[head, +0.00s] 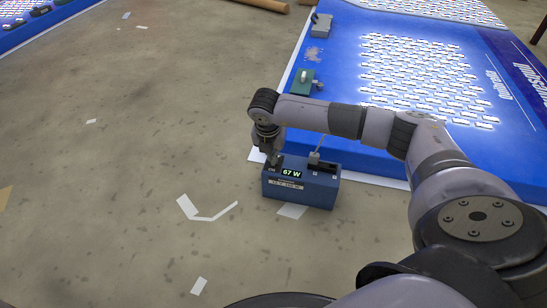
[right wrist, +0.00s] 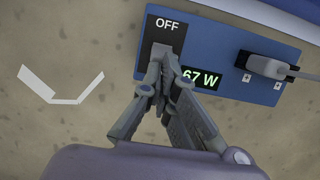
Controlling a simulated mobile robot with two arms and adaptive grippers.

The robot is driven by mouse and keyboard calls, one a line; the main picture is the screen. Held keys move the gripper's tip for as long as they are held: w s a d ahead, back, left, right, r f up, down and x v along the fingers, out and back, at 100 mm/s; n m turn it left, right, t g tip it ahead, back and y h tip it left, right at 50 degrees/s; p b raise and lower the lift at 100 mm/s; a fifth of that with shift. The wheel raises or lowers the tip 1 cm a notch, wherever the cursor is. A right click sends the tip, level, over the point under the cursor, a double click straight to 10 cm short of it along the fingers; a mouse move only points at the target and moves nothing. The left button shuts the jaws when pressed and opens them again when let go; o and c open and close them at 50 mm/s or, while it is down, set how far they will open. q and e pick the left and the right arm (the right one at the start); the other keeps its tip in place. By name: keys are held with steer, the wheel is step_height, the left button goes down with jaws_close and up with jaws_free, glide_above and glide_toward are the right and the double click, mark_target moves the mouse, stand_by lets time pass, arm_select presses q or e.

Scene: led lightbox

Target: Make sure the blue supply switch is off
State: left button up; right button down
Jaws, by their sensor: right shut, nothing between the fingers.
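The blue supply box (head: 318,196) stands on the floor at the front corner of the blue panel. Its lit display (head: 291,173) reads 67 W, also in the right wrist view (right wrist: 201,78). The dark switch plate (right wrist: 152,48) carries the word OFF at its upper end. A grey rocker (right wrist: 163,50) shows below that word, its lower part hidden by my fingers. My right gripper (head: 275,161) is shut and empty over the switch end of the box. In the wrist view its fingertips (right wrist: 159,64) overlap the rocker; I cannot tell whether they touch.
A plug with a cable (right wrist: 268,64) sits at the other end of the box. The blue LED panel (head: 365,140) lies behind, with a green device (head: 302,82) and a grey device (head: 320,27) along its left edge. The floor to the left is open, with paper scraps (head: 205,215).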

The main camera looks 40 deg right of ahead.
steer(key=shift+w+d+f, duration=0.1)
steer(key=shift+w+d, duration=0.55)
steer(key=shift+d, duration=0.1)
steer(key=shift+s+a+p, duration=0.45)
steer(key=shift+a, duration=0.05)
step_height(320, 180, up, 7)
steer(key=p, duration=0.6)
